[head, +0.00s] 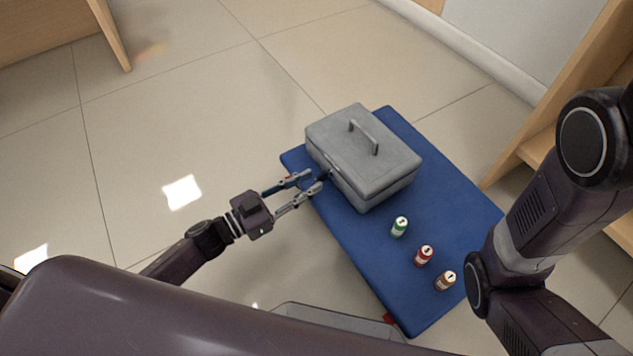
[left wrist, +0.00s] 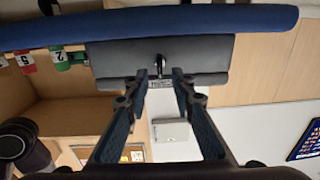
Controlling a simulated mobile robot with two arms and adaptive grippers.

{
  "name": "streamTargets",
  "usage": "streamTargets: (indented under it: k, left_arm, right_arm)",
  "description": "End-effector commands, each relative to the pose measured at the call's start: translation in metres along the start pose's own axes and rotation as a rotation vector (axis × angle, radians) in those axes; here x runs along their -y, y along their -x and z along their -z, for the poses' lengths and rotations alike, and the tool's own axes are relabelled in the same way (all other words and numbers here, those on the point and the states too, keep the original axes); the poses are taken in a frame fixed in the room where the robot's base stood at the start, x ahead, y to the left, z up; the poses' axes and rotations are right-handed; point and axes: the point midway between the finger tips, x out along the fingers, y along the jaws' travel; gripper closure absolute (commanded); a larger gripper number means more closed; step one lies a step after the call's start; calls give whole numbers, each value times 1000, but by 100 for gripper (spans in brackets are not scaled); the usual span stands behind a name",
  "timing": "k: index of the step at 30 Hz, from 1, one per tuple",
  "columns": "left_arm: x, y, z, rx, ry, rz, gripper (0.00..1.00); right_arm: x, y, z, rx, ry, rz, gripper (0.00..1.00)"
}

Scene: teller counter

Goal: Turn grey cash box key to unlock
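The grey cash box (head: 365,150) sits shut on the blue surface, its handle on top. In the left wrist view, which looks upside down, its grey side (left wrist: 110,58) hangs below the blue edge. A small dark key (left wrist: 159,60) shows on that side. My left gripper (head: 318,181) is at the box's left side in the head view. In the left wrist view its two fingers (left wrist: 160,76) are apart, one on each side of the key; I cannot tell if they touch it. My right arm shows, but its gripper is out of view.
Wooden shelving (head: 545,115) stands at the right. Open tiled floor lies at the left.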

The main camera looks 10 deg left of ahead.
Motion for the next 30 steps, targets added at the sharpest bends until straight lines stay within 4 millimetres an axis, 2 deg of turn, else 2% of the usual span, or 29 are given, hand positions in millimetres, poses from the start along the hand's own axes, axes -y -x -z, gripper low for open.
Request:
streamTargets:
  k: [1,6,16,17,23,30]
  left_arm:
    - [0,-8,-3,-3,0,0,77]
    - [0,-26,-2,-1,0,0,77]
    - [0,-32,0,1,1,1,77]
    - [0,-32,0,1,1,1,78]
    - [0,-31,-1,2,1,1,100]
    - [0,-31,-1,2,0,1,100]
  right_arm:
    - [2,8,2,1,0,0,60]
    - [3,15,5,1,0,0,60]
    - [3,16,5,1,0,0,60]
    - [3,16,5,1,0,0,60]
    - [3,16,5,1,0,0,60]
    - [3,16,5,1,0,0,60]
